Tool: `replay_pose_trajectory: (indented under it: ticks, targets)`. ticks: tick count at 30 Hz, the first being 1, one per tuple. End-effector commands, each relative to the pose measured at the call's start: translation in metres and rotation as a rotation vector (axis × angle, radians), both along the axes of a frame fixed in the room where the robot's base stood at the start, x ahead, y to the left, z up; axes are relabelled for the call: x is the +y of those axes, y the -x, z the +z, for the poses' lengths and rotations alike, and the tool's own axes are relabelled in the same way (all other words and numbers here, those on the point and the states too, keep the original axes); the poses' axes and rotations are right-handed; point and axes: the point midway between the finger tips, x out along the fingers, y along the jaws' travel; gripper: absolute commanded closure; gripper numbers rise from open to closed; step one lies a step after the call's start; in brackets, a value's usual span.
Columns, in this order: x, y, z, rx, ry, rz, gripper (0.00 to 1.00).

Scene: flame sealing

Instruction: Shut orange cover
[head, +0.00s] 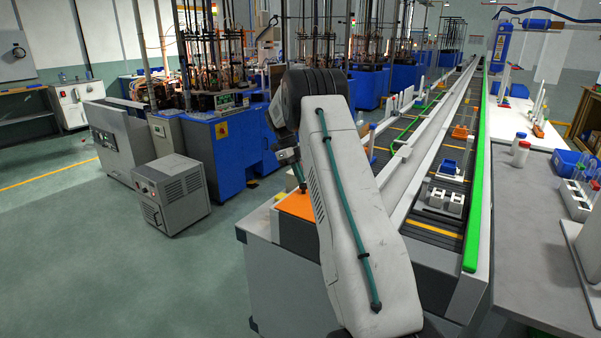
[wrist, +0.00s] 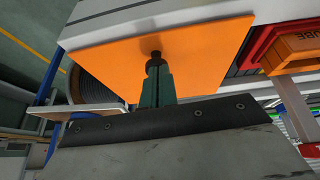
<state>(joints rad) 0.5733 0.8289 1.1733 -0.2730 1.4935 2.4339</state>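The orange cover (head: 296,204) is a flat panel at the top of the pale cabinet, partly hidden behind my arm in the head view. In the wrist view the orange cover (wrist: 205,62) fills the upper middle. My gripper (head: 301,184) points down at it. In the wrist view the green fingers of my gripper (wrist: 156,66) look closed together, with a dark round tip over the cover's middle and a small shadow beside it. I cannot tell whether that tip touches the cover or is a knob. No held object shows clearly.
A conveyor (head: 440,200) with a green rail (head: 478,190) runs beside the cabinet. A grey table (head: 530,220) stands at right. A grey box unit (head: 172,193) stands on the floor at left. A red and orange bin (wrist: 293,50) shows at right in the wrist view.

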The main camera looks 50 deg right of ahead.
Motion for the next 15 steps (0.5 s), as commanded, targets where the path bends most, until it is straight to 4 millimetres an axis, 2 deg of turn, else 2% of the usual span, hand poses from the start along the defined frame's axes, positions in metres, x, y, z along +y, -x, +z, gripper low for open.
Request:
replay_pose_trajectory:
  ticks: [3, 15]
  targets:
    - [0.0022, -0.0011, -0.0065, 0.002, -0.004, 0.002, 1.0]
    - [0.0047, -0.0012, -0.0109, 0.006, -0.009, 0.003, 1.0]
